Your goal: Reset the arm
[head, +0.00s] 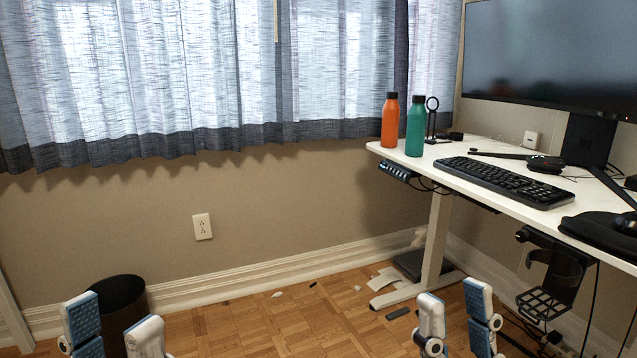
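My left gripper (114,328) shows at the bottom left of the head view, its two blue-and-white fingers apart with nothing between them. My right gripper (456,318) shows at the bottom, right of centre, its fingers also apart and empty. Only the finger ends show; the rest of both arms is out of frame.
The white standing desk at right holds an orange bottle (390,122), a green bottle (416,130), a keyboard (504,181) and a monitor (550,55). A black bin (120,292) stands behind my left gripper. Paper scraps (385,279) lie on the wooden floor (290,320).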

